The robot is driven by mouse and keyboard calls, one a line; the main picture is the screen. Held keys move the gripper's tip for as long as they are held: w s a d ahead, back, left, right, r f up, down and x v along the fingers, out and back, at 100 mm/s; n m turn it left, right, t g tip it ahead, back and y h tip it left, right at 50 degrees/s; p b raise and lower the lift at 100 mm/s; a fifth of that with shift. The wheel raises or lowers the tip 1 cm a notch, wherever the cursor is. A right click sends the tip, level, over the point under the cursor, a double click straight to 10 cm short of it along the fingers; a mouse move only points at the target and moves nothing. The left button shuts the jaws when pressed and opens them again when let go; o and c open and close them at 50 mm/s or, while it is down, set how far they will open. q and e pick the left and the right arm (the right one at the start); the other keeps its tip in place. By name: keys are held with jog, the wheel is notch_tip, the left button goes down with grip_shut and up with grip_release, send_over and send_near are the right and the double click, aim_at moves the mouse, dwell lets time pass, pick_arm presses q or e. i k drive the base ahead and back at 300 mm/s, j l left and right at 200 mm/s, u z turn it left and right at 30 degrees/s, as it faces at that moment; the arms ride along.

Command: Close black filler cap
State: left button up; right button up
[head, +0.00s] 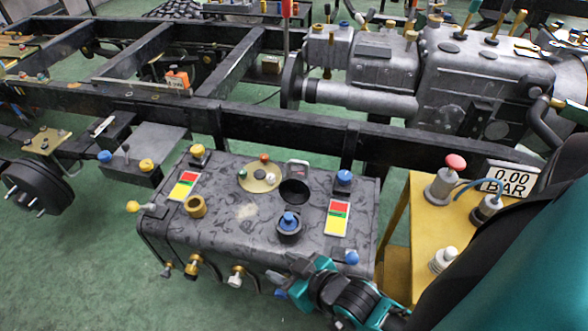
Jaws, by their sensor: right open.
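A grey mottled tank (240,234) stands in the middle of the head view. On its top is a round black filler opening (294,192). A small grey lid-like piece (297,168) with a reddish part stands raised at the opening's far edge; it looks like the open cap, though this is hard to tell. In front of the opening is a dark round fitting with a blue knob (289,222). My right gripper (284,272), teal and black, is open and empty at the tank's front right edge, nearer than the opening and apart from it. My left gripper is out of view.
Red, yellow and green labels (338,217), a brass fitting (195,206) and a round beige plate (258,177) are on the tank top. A yellow stand (407,240) with a red button and gauge stands right. Black chassis rails (285,124) run behind.

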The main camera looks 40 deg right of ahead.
aim_at(295, 189)
jog(key=i+j, duration=0.3)
jog(key=j, duration=0.15)
jog(key=i+j, duration=0.3)
jog(key=j, duration=0.15)
jog(key=i+j+z, duration=0.15)
jog(key=z, duration=0.25)
jog(key=j+z, duration=0.4)
jog(key=z, duration=1.55)
jog(key=i+j, duration=0.05)
jog(key=j, duration=0.05)
